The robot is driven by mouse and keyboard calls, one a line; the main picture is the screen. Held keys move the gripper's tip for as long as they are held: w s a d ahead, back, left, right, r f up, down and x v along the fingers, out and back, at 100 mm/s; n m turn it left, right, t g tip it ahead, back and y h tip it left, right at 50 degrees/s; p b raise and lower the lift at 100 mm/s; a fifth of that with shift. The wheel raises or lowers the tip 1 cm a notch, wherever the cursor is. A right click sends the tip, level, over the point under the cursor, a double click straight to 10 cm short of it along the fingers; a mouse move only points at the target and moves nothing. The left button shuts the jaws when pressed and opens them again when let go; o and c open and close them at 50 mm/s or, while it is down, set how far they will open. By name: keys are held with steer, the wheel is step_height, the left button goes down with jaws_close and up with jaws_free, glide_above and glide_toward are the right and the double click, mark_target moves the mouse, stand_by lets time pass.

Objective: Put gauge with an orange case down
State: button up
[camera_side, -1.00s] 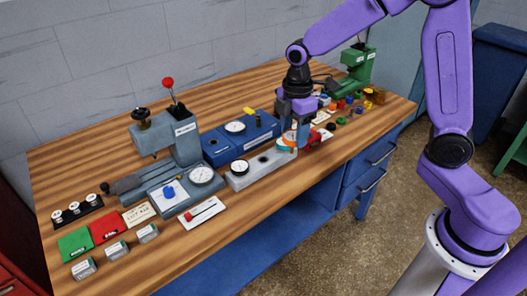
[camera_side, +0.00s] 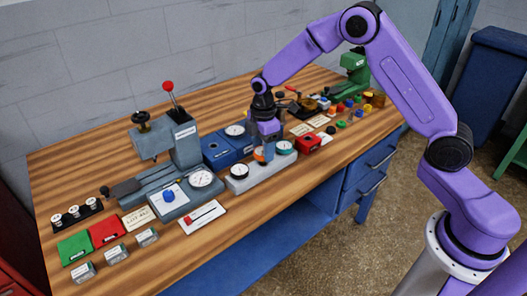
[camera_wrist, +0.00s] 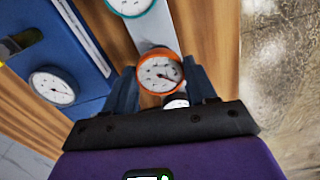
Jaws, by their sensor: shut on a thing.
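The gauge with an orange case (camera_wrist: 160,72) has a round white dial and sits between my fingers in the wrist view. It also shows in the side view (camera_side: 259,155), partly covered by my gripper (camera_side: 263,152). My gripper is shut on it, over the middle of a pale grey block (camera_side: 260,172). A black-rimmed gauge (camera_side: 239,170) is on the block to its left, and a teal-rimmed gauge (camera_side: 284,147) to its right. I cannot tell whether the orange gauge touches the block.
A blue box with a dial (camera_side: 234,130) stands just behind the block. A grey lever press (camera_side: 180,145) is to the left. A red block (camera_side: 307,143) and small coloured parts are to the right. Bare wood lies along the front edge.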

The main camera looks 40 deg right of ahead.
steer(key=shift+f, duration=0.8)
steer(key=shift+f, duration=0.25)
steer(key=o, duration=1.1)
steer(key=shift+r, duration=0.1)
step_height(320, 180, up, 17)
steer(key=shift+d+r, duration=0.15)
steer(key=shift+d, duration=0.15)
